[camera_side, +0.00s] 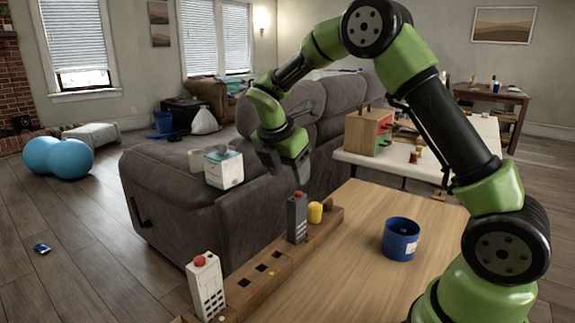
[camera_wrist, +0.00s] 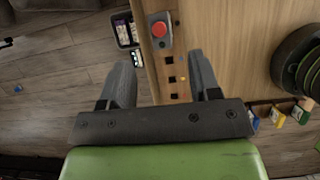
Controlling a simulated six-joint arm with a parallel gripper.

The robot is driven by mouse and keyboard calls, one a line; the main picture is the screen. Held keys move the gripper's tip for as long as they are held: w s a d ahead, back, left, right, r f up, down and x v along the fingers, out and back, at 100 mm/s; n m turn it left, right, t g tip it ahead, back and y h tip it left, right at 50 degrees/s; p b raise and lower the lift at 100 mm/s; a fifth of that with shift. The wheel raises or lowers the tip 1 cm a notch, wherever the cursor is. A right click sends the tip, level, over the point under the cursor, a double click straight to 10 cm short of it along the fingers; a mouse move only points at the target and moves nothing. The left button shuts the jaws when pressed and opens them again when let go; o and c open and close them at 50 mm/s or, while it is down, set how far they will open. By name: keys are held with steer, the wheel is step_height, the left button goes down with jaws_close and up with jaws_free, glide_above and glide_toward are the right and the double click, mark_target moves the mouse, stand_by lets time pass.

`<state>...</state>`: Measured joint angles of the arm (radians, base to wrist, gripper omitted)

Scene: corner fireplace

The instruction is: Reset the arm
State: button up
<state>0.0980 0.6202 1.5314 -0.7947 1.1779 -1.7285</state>
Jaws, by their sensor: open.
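My gripper (camera_side: 285,168) is open and empty, pointing down above the far part of a wooden rack (camera_side: 262,290) on the table. In the wrist view my gripper's two fingers (camera_wrist: 164,65) are spread apart with nothing between them. A dark grey block with a red top (camera_side: 297,217) stands upright in the rack, below the gripper and apart from it. A white block with a red top (camera_side: 207,287) stands at the rack's near end. A grey block with a red button (camera_wrist: 158,32) shows in the wrist view; I cannot tell which one it is.
A yellow cylinder (camera_side: 315,212) stands beside the dark block. A blue cup (camera_side: 400,240) stands on the wooden table (camera_side: 345,270). Several square holes in the rack are empty. A sofa (camera_side: 165,195) with a white box (camera_side: 224,169) on it is behind, close to the gripper.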

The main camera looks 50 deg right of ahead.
steer(key=s+a+r+m+t+y, duration=0.4)
steer(key=s+a+r+m, duration=0.4)
steer(key=s+r+m, duration=0.35)
steer(key=s+a+m+t+y, duration=0.2)
steer(key=s+a+m+t, duration=0.1)
steer(key=s+m, duration=0.6)
steer(key=shift+a+f+m+y, duration=0.3)
steer(key=shift+a+m, duration=0.45)
steer(key=shift+a, duration=0.1)
